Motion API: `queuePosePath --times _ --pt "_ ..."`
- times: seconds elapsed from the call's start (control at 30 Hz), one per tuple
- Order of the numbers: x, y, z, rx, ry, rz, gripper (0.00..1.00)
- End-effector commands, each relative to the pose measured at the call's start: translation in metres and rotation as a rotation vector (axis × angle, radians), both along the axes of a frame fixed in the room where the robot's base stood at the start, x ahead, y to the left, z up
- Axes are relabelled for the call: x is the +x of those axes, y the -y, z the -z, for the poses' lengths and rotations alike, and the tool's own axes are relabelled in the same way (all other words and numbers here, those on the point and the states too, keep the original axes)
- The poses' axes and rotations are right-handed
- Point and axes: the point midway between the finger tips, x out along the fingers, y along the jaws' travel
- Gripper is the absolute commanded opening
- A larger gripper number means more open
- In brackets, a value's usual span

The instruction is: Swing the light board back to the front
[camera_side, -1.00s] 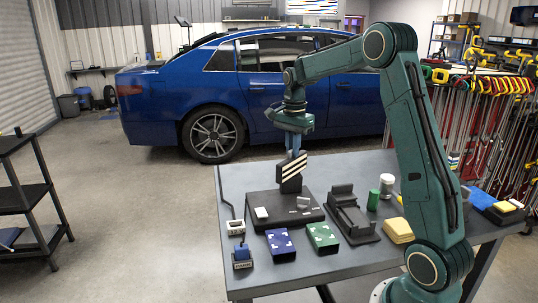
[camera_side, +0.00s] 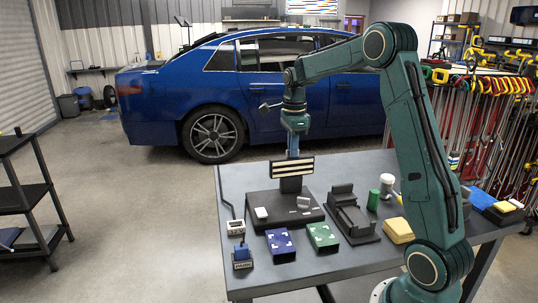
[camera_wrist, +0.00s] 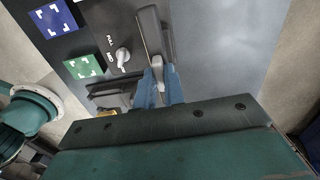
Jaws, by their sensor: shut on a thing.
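The light board (camera_side: 293,169), a dark panel with pale stripes, stands upright on a short post over a black base (camera_side: 262,199) on the table. Its striped face is turned toward the side camera. My gripper (camera_side: 293,155) is just above and behind the board's top edge, pointing down. In the wrist view the board shows from above as a narrow dark grey bar (camera_wrist: 151,32). The blue fingers of my gripper (camera_wrist: 163,88) are shut on a pale grey piece at the bar's end. The exact contact is partly hidden by the fingers.
A blue box (camera_side: 280,243) and a green box (camera_side: 322,237) lie in front of the base. A dark grey fixture (camera_side: 352,214), a green cylinder (camera_side: 373,200) and a yellow block (camera_side: 398,230) stand to the right.

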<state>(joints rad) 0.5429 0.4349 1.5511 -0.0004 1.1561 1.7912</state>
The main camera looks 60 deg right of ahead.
Motion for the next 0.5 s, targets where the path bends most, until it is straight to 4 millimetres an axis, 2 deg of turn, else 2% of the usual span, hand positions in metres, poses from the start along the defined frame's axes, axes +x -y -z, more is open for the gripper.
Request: queuePosePath --times 0.5 --pt "0.0002 0.0006 -0.0017 -0.003 0.003 0.043 0.00"
